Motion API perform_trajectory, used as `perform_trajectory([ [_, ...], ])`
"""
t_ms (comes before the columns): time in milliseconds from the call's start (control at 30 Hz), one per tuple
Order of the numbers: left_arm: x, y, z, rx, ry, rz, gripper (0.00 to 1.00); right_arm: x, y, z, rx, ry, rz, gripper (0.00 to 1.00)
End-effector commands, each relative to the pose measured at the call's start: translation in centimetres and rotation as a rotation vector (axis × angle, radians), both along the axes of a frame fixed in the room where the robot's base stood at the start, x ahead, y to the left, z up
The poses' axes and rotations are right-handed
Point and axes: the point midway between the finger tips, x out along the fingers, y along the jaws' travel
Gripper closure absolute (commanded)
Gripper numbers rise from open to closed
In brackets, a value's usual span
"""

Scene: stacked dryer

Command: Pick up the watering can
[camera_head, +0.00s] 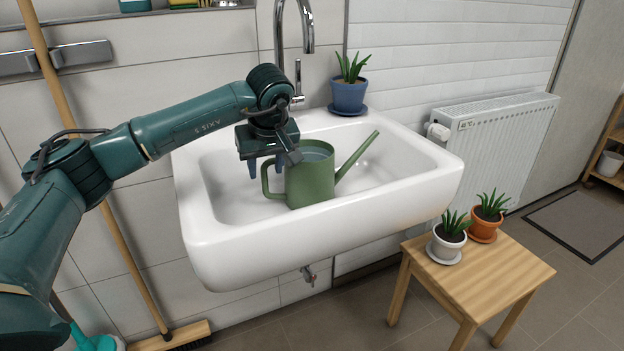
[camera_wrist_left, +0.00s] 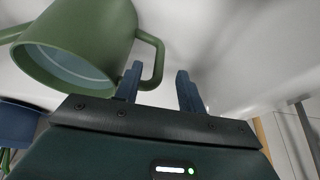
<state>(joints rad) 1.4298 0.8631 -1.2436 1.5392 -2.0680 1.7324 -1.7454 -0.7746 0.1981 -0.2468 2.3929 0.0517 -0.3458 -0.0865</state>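The green watering can (camera_head: 311,178) stands upright in the white sink (camera_head: 230,247), with its spout to the right and its handle to the left in the head view. The can looks filled with water. My left gripper (camera_head: 266,172) is above the sink at the can's handle side. In the left wrist view the can (camera_wrist_left: 75,45) is at upper left, and its handle (camera_wrist_left: 157,62) reaches toward the space between the two fingers (camera_wrist_left: 158,84). The fingers are apart, and the handle is close to the left one; I cannot tell whether they touch. My right gripper is in neither view.
A chrome faucet (camera_head: 308,30) rises behind the can. A blue potted plant (camera_head: 349,94) stands on the sink's back right rim. A wooden stool (camera_head: 485,276) with a white pot (camera_head: 447,242) and an orange pot (camera_head: 485,224) is at lower right. A broom stick (camera_head: 75,117) leans at left.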

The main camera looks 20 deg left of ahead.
Motion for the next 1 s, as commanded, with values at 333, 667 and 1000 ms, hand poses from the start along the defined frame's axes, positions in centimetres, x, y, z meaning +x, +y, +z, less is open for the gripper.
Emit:
perform_trajectory([
  [333, 1.1, 1.3, -4.3, 0.000, 0.002, 0.002, 0.61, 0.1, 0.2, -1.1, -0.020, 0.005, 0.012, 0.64],
  [667, 1.4, 1.5, -4.9, -0.001, -0.001, 0.000, 0.61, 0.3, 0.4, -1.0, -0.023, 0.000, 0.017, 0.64],
  [1000, 1.4, 1.5, -4.9, -0.001, -0.001, 0.000, 0.88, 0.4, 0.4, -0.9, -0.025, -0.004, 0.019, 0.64],
])
